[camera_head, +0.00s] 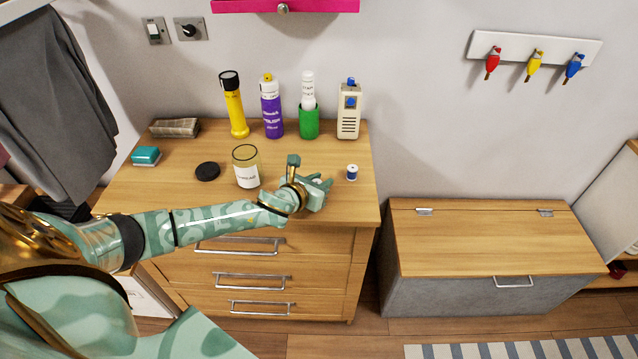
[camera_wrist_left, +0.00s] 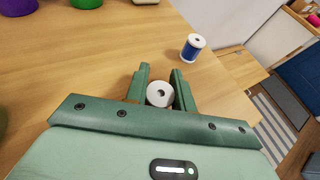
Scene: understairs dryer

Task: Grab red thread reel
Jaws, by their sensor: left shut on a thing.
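A thread reel (camera_wrist_left: 159,95) sits between the fingers of my left gripper (camera_wrist_left: 160,82) in the left wrist view. Its round white end with a dark centre hole faces the camera; the thread's colour is hidden. In the head view my left gripper (camera_head: 318,188) is low over the right part of the dresser top, and its fingers mostly cover the reel. The left gripper is shut on this reel. My right gripper is in neither view.
A blue thread reel (camera_head: 351,172) stands just right of the gripper, apart from it. A labelled jar (camera_head: 246,172) and a black lid (camera_head: 207,171) are to its left. A yellow flashlight (camera_head: 234,108), purple spray can (camera_head: 272,110), green cup (camera_head: 309,124) and beige device (camera_head: 349,112) stand behind.

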